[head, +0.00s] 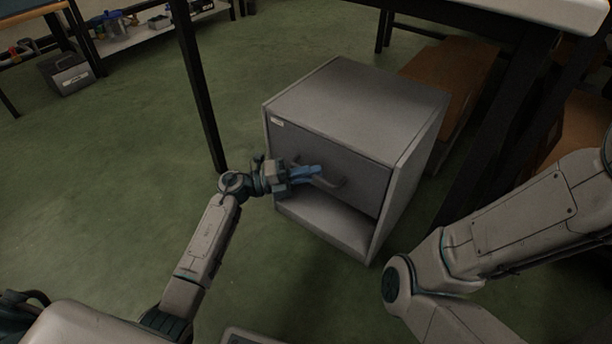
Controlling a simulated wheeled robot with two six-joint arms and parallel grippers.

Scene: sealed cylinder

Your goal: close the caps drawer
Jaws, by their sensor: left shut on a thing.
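The grey cabinet (345,110) stands on the floor under the table. Its upper drawer front (355,178) looks flush, or nearly flush, with the cabinet face; a small white label is at its top left. My left gripper (312,173) is at the drawer's front, its blue fingers shut on the curved drawer handle (335,184). The fingers hide part of the handle. Below the drawer is an open compartment (330,222). My right arm comes in from the right; its gripper is out of view.
A dark table leg (200,90) stands close to the left of the cabinet. Brown boxes (450,80) are behind and right of it. Green floor (90,190) is clear to the left. A shelf with small items (145,30) is at the far left.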

